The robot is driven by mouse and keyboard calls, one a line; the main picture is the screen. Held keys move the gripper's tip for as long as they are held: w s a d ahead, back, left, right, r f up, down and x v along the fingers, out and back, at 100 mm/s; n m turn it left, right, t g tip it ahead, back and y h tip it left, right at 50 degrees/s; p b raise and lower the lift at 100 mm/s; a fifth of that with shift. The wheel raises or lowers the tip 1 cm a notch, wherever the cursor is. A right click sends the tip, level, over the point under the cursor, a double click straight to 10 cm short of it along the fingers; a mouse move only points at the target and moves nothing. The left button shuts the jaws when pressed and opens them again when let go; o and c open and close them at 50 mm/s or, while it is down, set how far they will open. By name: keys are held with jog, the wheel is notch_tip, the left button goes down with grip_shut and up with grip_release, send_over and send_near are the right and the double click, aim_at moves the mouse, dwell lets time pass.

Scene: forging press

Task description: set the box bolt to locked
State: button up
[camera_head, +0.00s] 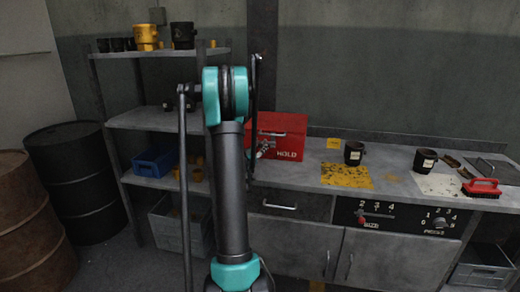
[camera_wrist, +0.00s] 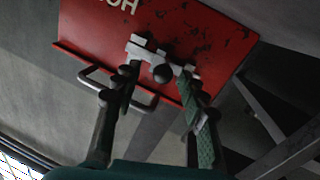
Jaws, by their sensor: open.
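The red box (camera_head: 289,128) marked HOLD stands on the left end of the grey workbench. Its red face (camera_wrist: 95,45) fills the top of the wrist view, with the lettering upside down. In the head view my arm covers the box's left side. I cannot tell the bolt's setting.
A silver loop handle (camera_wrist: 146,102) is beside the left finger. On the bench are a yellow mat (camera_head: 346,175), two dark mugs (camera_head: 353,153) (camera_head: 425,160) and a red brush (camera_head: 482,187). Shelves (camera_head: 150,118) and barrels (camera_head: 75,175) are at left.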

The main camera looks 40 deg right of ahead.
jog(key=v, duration=1)
jog(key=shift+s+a, duration=0.2)
jog(key=shift+a, duration=0.05)
